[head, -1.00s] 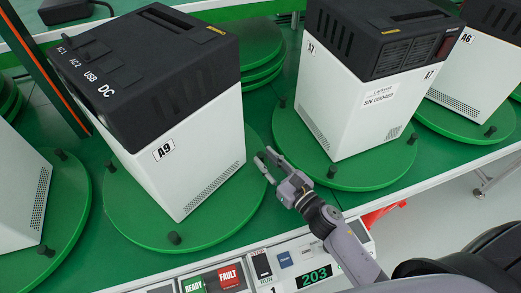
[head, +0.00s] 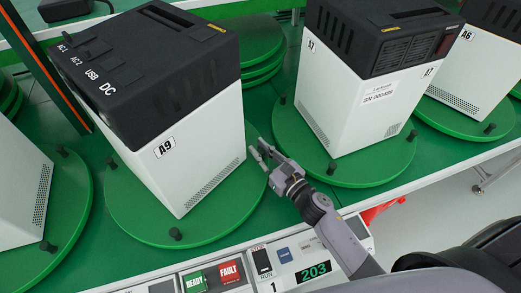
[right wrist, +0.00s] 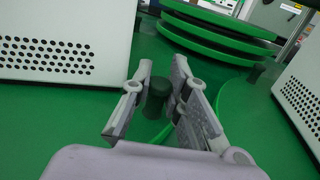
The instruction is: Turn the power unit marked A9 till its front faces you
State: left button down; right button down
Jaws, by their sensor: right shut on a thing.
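The power unit marked A9 (head: 190,150) is a white box with a black top and stands on a green turntable (head: 135,215) at the left of centre in the head view. A white face with the A9 label and a slotted grille shows towards me; the labels AC 1, AC 2, USB and DC run along the black top's left side. My right gripper (head: 258,148) is at the turntable's right rim. In the right wrist view its fingers (right wrist: 157,105) are closed around a dark upright peg (right wrist: 157,97) beside the unit. My left gripper is not in view.
Another power unit (head: 365,95) stands on its own turntable (head: 345,178) close to the right, with a peg (right wrist: 257,73) near my gripper. A further unit (head: 22,190) is at the left. A control panel (head: 290,262) with READY and FAULT signs runs along the front edge.

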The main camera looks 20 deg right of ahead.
aim_at(254, 137)
jog(key=shift+w, duration=0.1)
dwell(0.5)
jog(key=shift+w+y, duration=0.3)
jog(key=shift+n+g+y, duration=0.5)
jog(key=shift+n+y, duration=0.2)
jog(key=w+b, duration=0.3)
jog(key=w, duration=0.4)
jog(key=shift+w+f, duration=0.1)
jog(key=shift+w, duration=0.25)
jog(key=shift+d, duration=0.1)
jog(key=c, duration=1.8)
grip_release()
jog(key=shift+s, duration=0.1)
